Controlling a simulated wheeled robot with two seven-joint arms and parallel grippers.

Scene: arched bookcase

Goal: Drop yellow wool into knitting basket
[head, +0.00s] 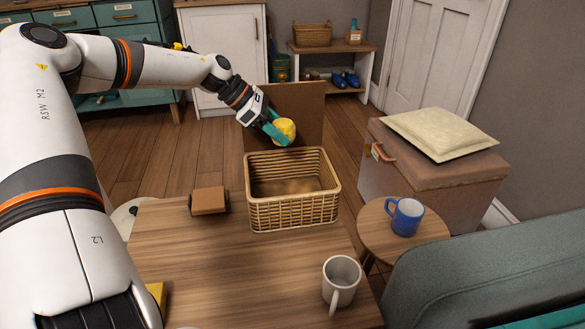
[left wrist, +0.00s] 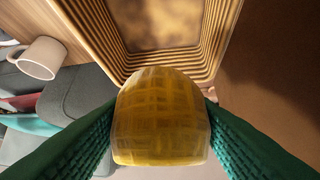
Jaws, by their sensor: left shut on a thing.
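The yellow wool ball (head: 285,129) is held between the green fingers of my left gripper (head: 276,133). In the left wrist view the wool (left wrist: 161,115) fills the space between both fingertips (left wrist: 161,125). The wicker knitting basket (head: 292,213) stands at the far edge of the wooden table, and its inside looks empty. In the head view the wool shows above the basket's back rim. In the left wrist view the basket (left wrist: 118,45) lies beyond the wool, and the wool overlaps the picture of its rim. My right gripper is in neither view.
A white mug (head: 340,282) stands on the table (head: 220,270), right of my left arm. A small brown block (head: 209,200) sits left of the basket. A brown panel (head: 303,105) rises behind the basket. A blue mug (head: 405,216) stands on a round side table (head: 373,226).

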